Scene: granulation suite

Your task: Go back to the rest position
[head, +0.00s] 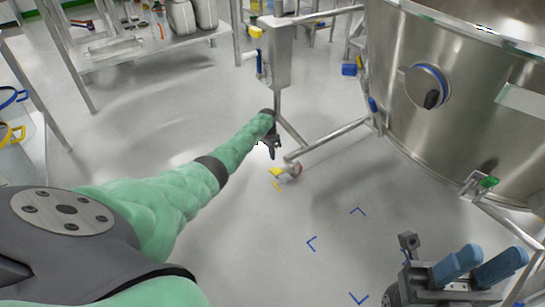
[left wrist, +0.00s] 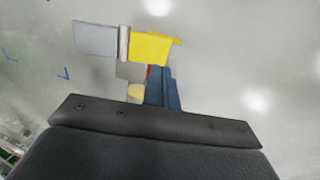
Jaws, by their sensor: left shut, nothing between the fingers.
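My left arm reaches in a green sleeve from the lower left of the head view. Its dark gripper (head: 270,147) hangs over the floor beside the steel stand's leg, with nothing seen held. In the left wrist view, blue finger parts (left wrist: 163,92) show close together beyond the dark wrist housing. A yellow piece and a grey plate show past them; I cannot tell whether they touch the gripper. My right gripper (head: 478,268) is at the lower right of the head view. Its two blue fingers stand apart, with nothing seen between them.
A large steel vessel (head: 460,110) on a wheeled frame fills the upper right. A caster (head: 294,170) of the frame stands close to my left gripper. A steel table (head: 150,50) with white containers is at the upper left.

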